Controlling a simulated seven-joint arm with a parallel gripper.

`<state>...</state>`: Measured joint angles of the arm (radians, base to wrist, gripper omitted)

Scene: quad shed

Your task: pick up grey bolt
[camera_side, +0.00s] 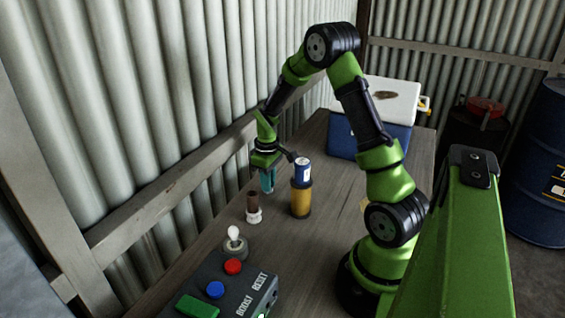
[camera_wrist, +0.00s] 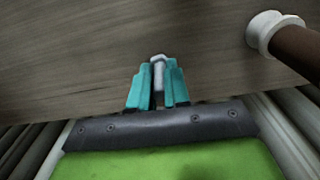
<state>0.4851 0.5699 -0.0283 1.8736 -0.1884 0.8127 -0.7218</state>
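The grey bolt (camera_wrist: 158,75) shows in the wrist view between the two teal fingers of my gripper (camera_wrist: 158,80). Its head sticks out past the fingertips and its shank runs back between them. The fingers are close against the shank on both sides, so my gripper looks shut on the bolt. In the side view my gripper (camera_side: 267,182) points down near the far left part of the table, left of the battery-topped yellow cylinder. The bolt cannot be made out there. Whether it touches the table is not clear.
A brown and white piece (camera_side: 253,207) stands near my gripper, also in the wrist view (camera_wrist: 268,34). A yellow cylinder (camera_side: 301,200) with a blue and white can (camera_side: 303,170) is to the right. A button box (camera_side: 225,290) is in front; a blue and white cooler (camera_side: 370,140) is behind.

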